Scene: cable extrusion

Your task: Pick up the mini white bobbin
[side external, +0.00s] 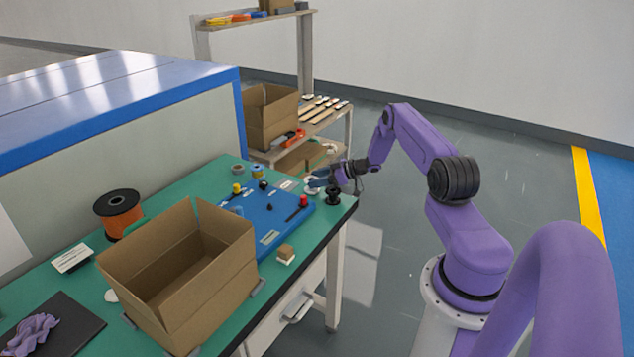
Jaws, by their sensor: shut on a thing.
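My gripper (316,182) is at the far right corner of the green table, reaching in from the right. It is shut on a small white thing, which looks like the mini white bobbin (311,188). The fingers partly cover it, and at this size I cannot tell whether it touches the surface below. A black spool (333,196) stands just below and right of the gripper.
A blue board (262,220) with small coloured parts lies left of the gripper on the green table (333,215). An open cardboard box (185,270) and an orange spool (120,212) stand nearer the left. A wooden shelf (325,122) stands behind.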

